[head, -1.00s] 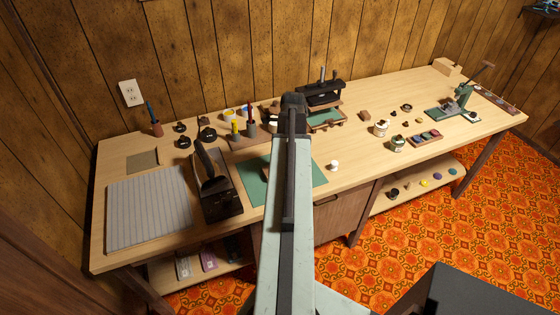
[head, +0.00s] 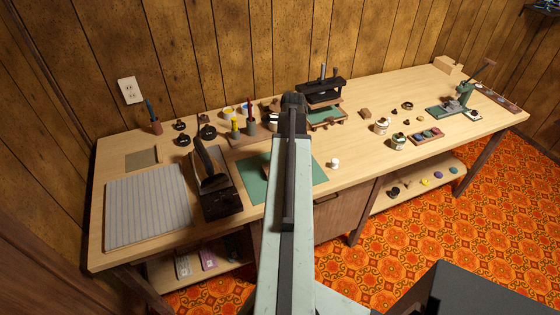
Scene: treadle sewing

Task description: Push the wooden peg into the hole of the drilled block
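My arm reaches straight up the middle of the head view and hides what lies behind it. My gripper does not show. I cannot surely identify the drilled block or the wooden peg at this size. A small brown wooden block (head: 365,113) sits on the table right of the black press; no hole can be made out in it. A larger pale wooden block (head: 447,66) stands at the far right back. A small brown piece (head: 266,172) shows at my arm's left edge over the green mat (head: 254,190), partly hidden.
The wooden table (head: 350,170) carries a grey ribbed board (head: 147,207), a black iron-like tool (head: 211,183), a black press (head: 322,92), jars (head: 398,142) and a green hand press (head: 462,98). A small white pot (head: 334,163) stands right of my arm. The front right tabletop is mostly clear.

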